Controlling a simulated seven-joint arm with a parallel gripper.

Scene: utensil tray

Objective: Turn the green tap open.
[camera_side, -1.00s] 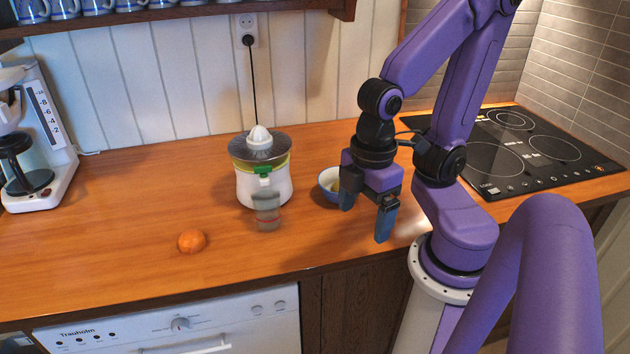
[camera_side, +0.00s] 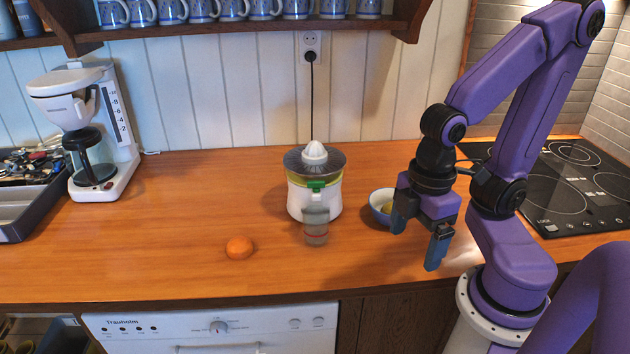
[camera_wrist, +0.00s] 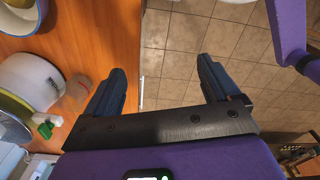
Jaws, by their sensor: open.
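The green tap (camera_side: 316,185) is on the front of a white citrus juicer (camera_side: 300,204) with a grey top dish and a white cone. It also shows at the left of the wrist view (camera_wrist: 45,130). A clear glass (camera_side: 316,226) stands under the tap at the juicer's front. My gripper (camera_side: 416,244) is to the right of the juicer, above the counter's front edge, pointing down and apart from the tap. In the wrist view its two fingers (camera_wrist: 162,84) are spread with nothing between them.
A blue-and-white bowl (camera_side: 380,207) with something yellow in it stands between the juicer and my gripper. An orange (camera_side: 239,247) lies front left of the juicer. A coffee maker (camera_side: 95,130) and a utensil tray (camera_side: 30,205) are at the left. A hob (camera_side: 570,190) is at the right.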

